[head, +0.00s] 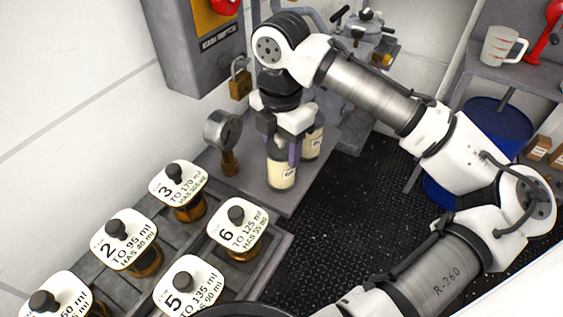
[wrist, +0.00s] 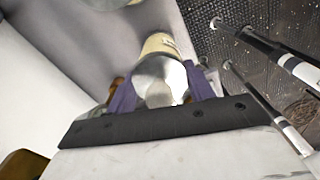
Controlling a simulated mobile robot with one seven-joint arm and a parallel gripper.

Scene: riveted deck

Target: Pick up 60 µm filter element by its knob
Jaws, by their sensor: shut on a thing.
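My gripper (head: 283,148) points down over a cylinder with a cream label (head: 282,176), which I take to be a filter element. Its label is too small to read for a 60 µm mark. In the wrist view the purple fingers of my gripper (wrist: 163,92) are shut on the shiny metal top of this cylinder (wrist: 157,45).
A gauge (head: 222,130) stands just left of the cylinders. Several amber jars with numbered white tags, such as the one tagged 6 (head: 237,229), fill a rack at lower left. A padlock (head: 240,78) hangs on a grey box above. Dark deck (head: 330,240) lies to the right.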

